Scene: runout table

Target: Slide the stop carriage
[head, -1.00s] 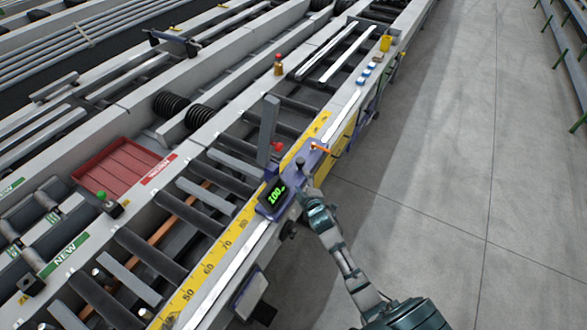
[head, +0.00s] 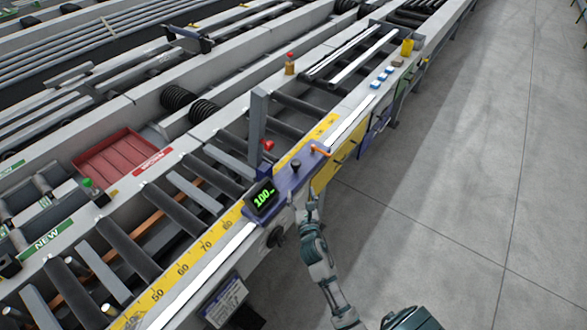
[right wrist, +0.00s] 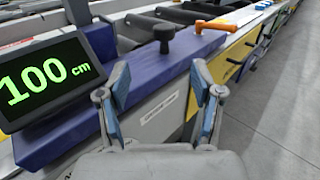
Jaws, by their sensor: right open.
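The stop carriage (head: 288,178) is a blue-purple block on the rail beside the yellow scale. It bears a display (head: 262,196) reading 100 cm, a black knob (head: 296,164), an orange lever (head: 320,151), a red knob (head: 267,145) and a tall grey stop plate (head: 257,128). In the right wrist view the display (right wrist: 48,80), black knob (right wrist: 164,36) and orange lever (right wrist: 215,28) show close up. My right gripper (head: 312,203) is at the carriage's front side. It is open and empty, with the black knob beyond its fingers (right wrist: 160,88). My left gripper is out of view.
The yellow scale (head: 190,262) runs along the table's front edge, with rollers (head: 170,215) behind it. A red tray (head: 108,157) lies at left. A bottle (head: 290,65) and small blue blocks (head: 381,78) stand farther along. The floor (head: 440,190) at right is clear.

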